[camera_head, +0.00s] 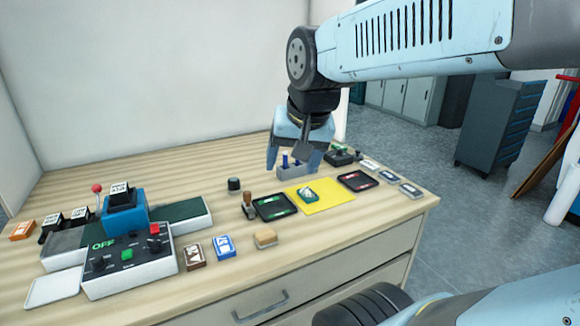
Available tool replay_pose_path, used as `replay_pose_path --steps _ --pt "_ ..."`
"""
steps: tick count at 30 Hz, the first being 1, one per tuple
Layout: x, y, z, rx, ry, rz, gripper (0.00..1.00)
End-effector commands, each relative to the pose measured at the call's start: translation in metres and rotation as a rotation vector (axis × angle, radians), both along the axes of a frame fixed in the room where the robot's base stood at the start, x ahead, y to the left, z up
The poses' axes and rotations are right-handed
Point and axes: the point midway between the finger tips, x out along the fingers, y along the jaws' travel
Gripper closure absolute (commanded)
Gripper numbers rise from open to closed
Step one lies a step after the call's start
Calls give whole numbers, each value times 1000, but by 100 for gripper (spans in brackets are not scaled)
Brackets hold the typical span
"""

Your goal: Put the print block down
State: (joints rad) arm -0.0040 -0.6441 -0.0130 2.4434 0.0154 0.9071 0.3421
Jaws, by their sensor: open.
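A small green and white block (308,194), which seems to be the print block, rests on a yellow sheet (338,186) on the right part of the wooden worktop. My gripper (293,169) points down just behind and left of it, with its fingers apart. A grey holder with blue pegs (294,171) shows between and behind the fingers. I see no print block in the grip. I cannot tell from this view whether the fingers touch the holder.
Dark trays with green (274,206) and red (358,181) pads flank the yellow sheet. A machine with a control box (130,262) fills the left. Bare worktop (330,234) lies toward the front edge.

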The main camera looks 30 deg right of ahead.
Motion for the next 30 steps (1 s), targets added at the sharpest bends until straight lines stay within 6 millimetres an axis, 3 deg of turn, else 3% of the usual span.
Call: replay_pose_path --steps 6,9,30 --pt "-26 11 -2 -144 -52 261 28" --pt "-30 0 -3 -170 -58 305 28" --pt "-31 1 -4 -176 -58 315 28"
